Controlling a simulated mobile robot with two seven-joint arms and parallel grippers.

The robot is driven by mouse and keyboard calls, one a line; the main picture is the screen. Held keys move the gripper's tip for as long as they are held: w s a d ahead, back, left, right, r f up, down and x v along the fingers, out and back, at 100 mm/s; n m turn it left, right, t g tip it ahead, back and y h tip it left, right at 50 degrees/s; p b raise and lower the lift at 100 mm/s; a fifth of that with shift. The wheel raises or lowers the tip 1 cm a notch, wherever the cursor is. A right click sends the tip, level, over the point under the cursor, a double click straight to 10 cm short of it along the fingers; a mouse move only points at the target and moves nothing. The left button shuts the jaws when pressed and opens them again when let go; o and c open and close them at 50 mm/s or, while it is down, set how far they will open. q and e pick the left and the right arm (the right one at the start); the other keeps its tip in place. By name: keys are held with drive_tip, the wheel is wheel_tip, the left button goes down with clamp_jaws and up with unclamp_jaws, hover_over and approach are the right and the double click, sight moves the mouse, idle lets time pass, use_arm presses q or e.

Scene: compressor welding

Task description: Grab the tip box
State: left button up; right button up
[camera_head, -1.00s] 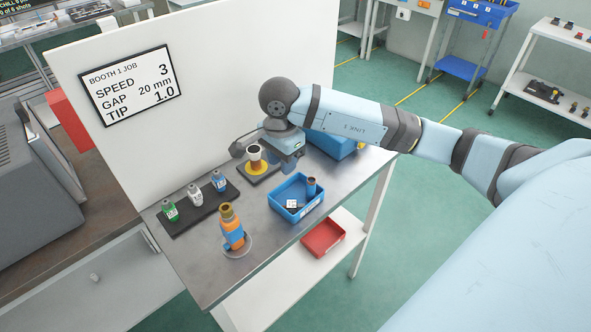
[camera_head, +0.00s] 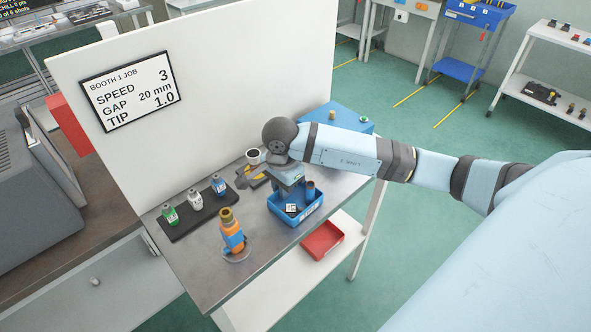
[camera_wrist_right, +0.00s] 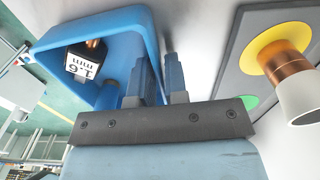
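The tip box appears to be the open blue box (camera_head: 311,216) on the bench's front right, with a white label on its front. It holds a small labelled cube and a dark cylinder. In the right wrist view, the box (camera_wrist_right: 62,22) shows a cube marked "1.6 mm" (camera_wrist_right: 82,66). My right gripper (camera_head: 287,191) is at the back left wall of the box, pointing down. In the wrist view its two fingers (camera_wrist_right: 160,72) are apart, one on the box's inner side and one outside, with the wall seemingly between them. Firm contact is not visible. My left gripper is out of view.
A copper and white nozzle (camera_wrist_right: 290,75) stands on a yellow disc close beside the gripper. A white panel (camera_head: 210,80) stands behind. A red bin (camera_head: 322,241) is below.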

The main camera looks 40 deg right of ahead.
clamp_jaws()
